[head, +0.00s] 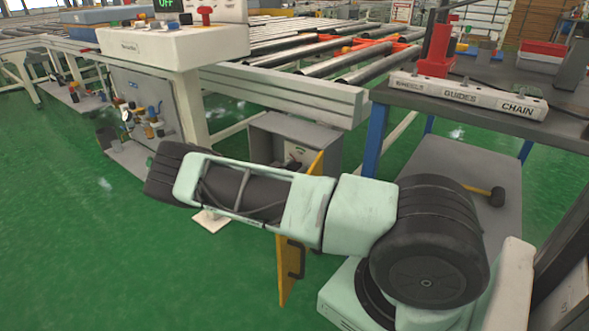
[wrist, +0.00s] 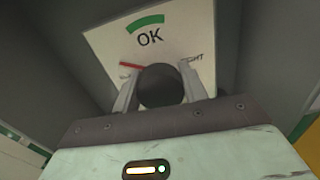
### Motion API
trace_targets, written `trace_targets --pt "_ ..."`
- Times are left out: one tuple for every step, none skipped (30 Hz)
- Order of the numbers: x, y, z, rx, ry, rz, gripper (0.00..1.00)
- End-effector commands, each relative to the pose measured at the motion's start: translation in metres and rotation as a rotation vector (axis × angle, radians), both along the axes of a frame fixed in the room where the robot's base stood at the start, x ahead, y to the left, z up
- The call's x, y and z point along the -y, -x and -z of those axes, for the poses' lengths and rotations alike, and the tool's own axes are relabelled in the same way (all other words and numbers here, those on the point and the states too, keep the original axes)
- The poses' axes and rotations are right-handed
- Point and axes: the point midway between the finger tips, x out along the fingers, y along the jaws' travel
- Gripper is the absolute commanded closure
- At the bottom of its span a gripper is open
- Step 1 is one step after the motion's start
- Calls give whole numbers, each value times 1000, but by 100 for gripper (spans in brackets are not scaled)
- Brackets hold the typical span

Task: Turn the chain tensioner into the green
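The chain tensioner's dark round knob (wrist: 160,87) fills the middle of the wrist view, in front of a pale dial plate (wrist: 185,35). A green arc (wrist: 146,23) above the word OK is at the top of the plate. A red pointer (wrist: 130,65) points left, away from the green. Part of a word ending in "GHT" is at the right. My gripper (wrist: 158,78) has one finger on each side of the knob, with no clear gap.
The box's yellow door (head: 291,270) hangs open beside my arm. The roller conveyor (head: 300,85) is behind the box. A workbench (head: 440,100) with a bar marked CHAIN (head: 468,95) stands at the right. Green floor is clear at the left.

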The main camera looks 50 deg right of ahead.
Motion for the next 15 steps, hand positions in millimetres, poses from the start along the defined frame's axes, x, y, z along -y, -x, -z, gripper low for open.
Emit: trace_targets --pt "0 0 0 0 0 0 74" --pt "0 0 0 0 0 0 80" --pt "0 0 0 0 0 0 80" --pt "0 0 0 0 0 0 80" --pt "0 0 0 0 0 0 80" --pt "0 0 0 1 0 0 80" --pt "0 0 0 3 0 0 80" --pt "0 0 0 5 0 0 80" --pt "0 0 0 10 -1 0 80" --pt "0 0 0 15 -1 0 80" --pt "0 0 0 21 -2 0 80" --pt "0 0 -1 31 -2 -1 80" --pt "0 0 -1 41 -3 -1 80" --pt "0 0 -1 53 -3 -1 80" --pt "0 0 -2 71 -4 -2 80"
